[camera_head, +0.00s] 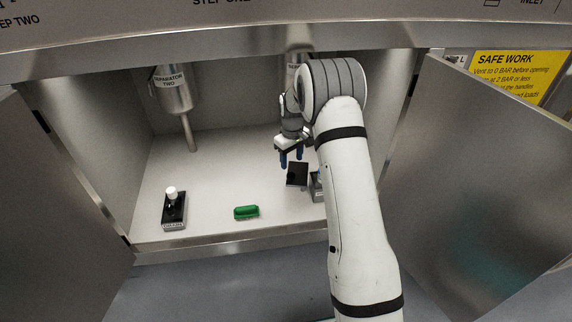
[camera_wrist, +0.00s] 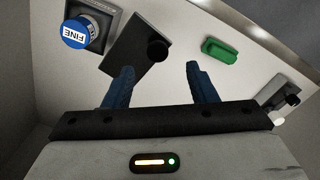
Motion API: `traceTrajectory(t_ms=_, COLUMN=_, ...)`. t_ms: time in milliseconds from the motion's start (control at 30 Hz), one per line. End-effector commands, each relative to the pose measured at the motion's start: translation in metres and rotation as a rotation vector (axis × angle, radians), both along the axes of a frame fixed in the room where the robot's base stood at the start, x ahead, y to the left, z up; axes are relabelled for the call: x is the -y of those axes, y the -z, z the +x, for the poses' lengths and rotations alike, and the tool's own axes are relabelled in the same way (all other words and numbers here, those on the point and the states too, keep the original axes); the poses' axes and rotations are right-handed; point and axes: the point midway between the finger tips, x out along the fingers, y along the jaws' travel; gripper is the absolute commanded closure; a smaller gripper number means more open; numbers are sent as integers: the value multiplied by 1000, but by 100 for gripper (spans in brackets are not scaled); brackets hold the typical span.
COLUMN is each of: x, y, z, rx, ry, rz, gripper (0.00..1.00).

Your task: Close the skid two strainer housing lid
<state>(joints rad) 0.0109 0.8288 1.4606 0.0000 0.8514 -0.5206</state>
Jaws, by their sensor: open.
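The strainer housing (camera_wrist: 101,16) shows at the upper left of the wrist view, with a blue round piece marked FINE (camera_wrist: 75,33) in or over it. A flat black lid (camera_wrist: 135,36) with a round black knob (camera_wrist: 157,49) lies beside the housing, off its opening. In the head view the lid (camera_head: 297,174) is left of the housing (camera_head: 315,184), which my arm partly hides. My gripper (camera_head: 291,163) is open and empty above and behind the lid. In the wrist view its blue fingers (camera_wrist: 160,72) point toward the lid's knob side. Its height above the lid is unclear.
A green block (camera_head: 246,212) lies near the cabinet's front edge. A black unit with a white knob (camera_head: 173,206) stands at the left. A SEPARATOR TWO vessel (camera_head: 172,90) hangs at the back left. Open doors (camera_head: 478,180) flank the opening. The floor's middle is clear.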

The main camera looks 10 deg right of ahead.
Motion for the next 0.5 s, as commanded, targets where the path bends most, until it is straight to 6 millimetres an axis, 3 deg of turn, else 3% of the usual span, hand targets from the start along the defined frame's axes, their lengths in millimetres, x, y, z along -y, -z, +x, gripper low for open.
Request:
traceTrajectory(t_ms=233, x=0, y=16, z=0, rx=-2, ry=-2, rz=0, gripper=48)
traceTrajectory(t_ms=500, x=-3, y=59, z=-1, rx=-4, ry=-7, rz=0, gripper=48)
